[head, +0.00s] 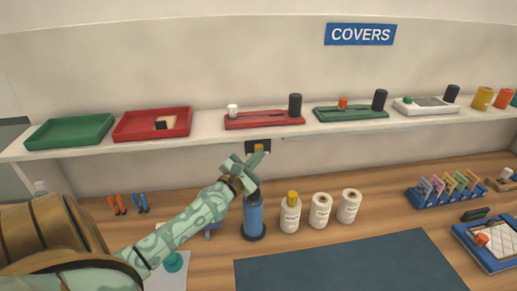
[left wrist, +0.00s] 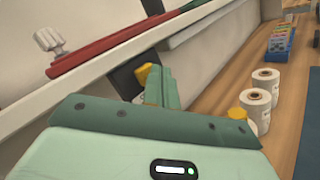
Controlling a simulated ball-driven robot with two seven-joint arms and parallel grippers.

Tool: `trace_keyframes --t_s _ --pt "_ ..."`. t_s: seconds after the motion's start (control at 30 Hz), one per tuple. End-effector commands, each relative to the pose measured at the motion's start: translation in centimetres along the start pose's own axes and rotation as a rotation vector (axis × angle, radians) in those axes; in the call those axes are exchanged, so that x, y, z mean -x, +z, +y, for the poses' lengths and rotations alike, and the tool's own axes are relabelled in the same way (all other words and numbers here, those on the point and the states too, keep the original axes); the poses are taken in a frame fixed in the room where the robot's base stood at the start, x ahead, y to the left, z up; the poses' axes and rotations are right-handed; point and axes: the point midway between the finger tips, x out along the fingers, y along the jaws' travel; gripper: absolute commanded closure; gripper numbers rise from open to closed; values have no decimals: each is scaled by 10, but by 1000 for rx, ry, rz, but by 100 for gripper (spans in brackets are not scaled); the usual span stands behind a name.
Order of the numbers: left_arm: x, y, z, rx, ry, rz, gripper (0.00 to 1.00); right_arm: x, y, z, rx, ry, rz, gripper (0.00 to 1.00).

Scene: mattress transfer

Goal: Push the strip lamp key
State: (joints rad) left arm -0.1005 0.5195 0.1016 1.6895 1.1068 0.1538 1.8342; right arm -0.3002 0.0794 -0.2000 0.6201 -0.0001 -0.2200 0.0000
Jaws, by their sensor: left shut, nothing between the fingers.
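The strip lamp key appears to be the yellow key (head: 259,148) on a small dark plate under the shelf's front edge. In the left wrist view the yellow key (left wrist: 143,74) shows beside my fingers, partly hidden by them, with the dark plate (left wrist: 124,80) behind. My left gripper (head: 257,160) is shut and empty, just below and in front of the key. Its closed fingers also show in the left wrist view (left wrist: 162,86). I cannot tell whether the fingertips touch the key. My right gripper is not in view.
The shelf (head: 75,147) above holds a green tray (head: 70,131), a red tray (head: 152,123) and several devices. A dark mat (head: 345,265) lies in front.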

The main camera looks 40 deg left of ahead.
Motion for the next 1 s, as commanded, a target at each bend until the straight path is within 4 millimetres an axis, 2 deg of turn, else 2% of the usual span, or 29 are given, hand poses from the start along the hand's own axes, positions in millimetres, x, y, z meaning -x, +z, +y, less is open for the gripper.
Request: trace_keyframes --t_s 0.27,0.7,1.0 --pt "2 2 -2 0 -1 0 100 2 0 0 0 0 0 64" --pt "36 28 -26 0 -1 0 100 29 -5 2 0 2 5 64" --pt "42 30 -31 0 0 0 100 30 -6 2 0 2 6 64"
